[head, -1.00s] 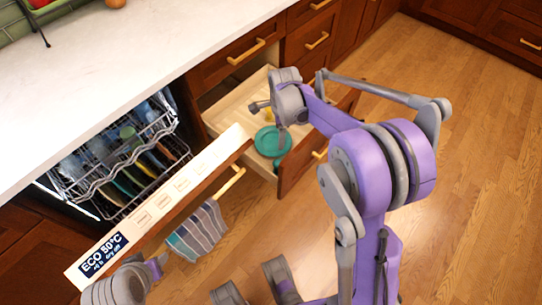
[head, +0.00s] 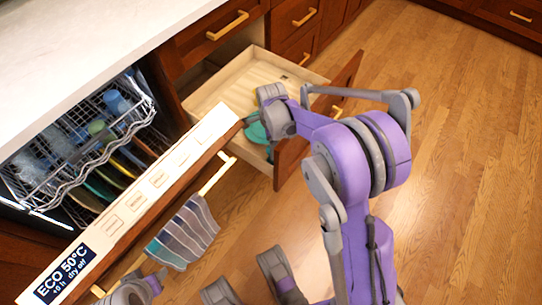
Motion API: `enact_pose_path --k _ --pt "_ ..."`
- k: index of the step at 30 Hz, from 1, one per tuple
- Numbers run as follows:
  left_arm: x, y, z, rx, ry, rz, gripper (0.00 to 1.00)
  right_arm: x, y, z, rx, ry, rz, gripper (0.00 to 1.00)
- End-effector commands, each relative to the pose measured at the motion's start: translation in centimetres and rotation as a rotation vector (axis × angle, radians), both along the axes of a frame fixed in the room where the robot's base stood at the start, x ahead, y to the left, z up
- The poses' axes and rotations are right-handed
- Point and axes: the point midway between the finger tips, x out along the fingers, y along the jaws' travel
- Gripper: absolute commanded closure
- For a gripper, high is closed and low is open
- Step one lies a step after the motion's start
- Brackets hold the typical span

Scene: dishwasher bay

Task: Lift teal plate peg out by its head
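My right gripper (head: 250,118) is over the drawer at the plate's near left side. Its fingers are mostly hidden behind the wrist, so I cannot tell whether it is open or holds anything.
The open drawer (head: 225,90) has a raised front panel at its right. The dishwasher door (head: 150,190) stands open to its left, with a striped towel (head: 185,235) on its handle. The loaded rack (head: 90,150) is behind. The white counter (head: 80,50) is at upper left.

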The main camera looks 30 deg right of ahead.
Motion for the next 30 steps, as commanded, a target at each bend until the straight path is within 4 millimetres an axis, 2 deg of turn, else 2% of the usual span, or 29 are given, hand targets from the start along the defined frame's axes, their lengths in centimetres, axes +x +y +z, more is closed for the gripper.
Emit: enact_pose_path --k 8,15,23,26,30 --pt "0.1 0.0 -0.8 0.0 0.002 0.0 0.5 0.0 -0.1 -2.1 0.0 0.0 0.0 0.14" --pt "0.3 0.0 -2.2 0.0 0.005 0.0 0.5 0.1 -0.3 -5.6 0.0 0.0 0.0 0.14" --pt "0.4 0.0 -2.2 0.0 0.005 0.0 0.5 0.0 -0.3 -6.0 0.0 0.0 0.0 0.14" --pt "0.3 0.0 -2.2 0.0 0.005 0.0 0.5 0.0 -0.3 -6.0 0.0 0.0 0.0 0.28" --pt "0.3 0.0 -2.2 0.0 0.005 0.0 0.5 0.0 -0.3 -6.0 0.0 0.0 0.0 0.53"
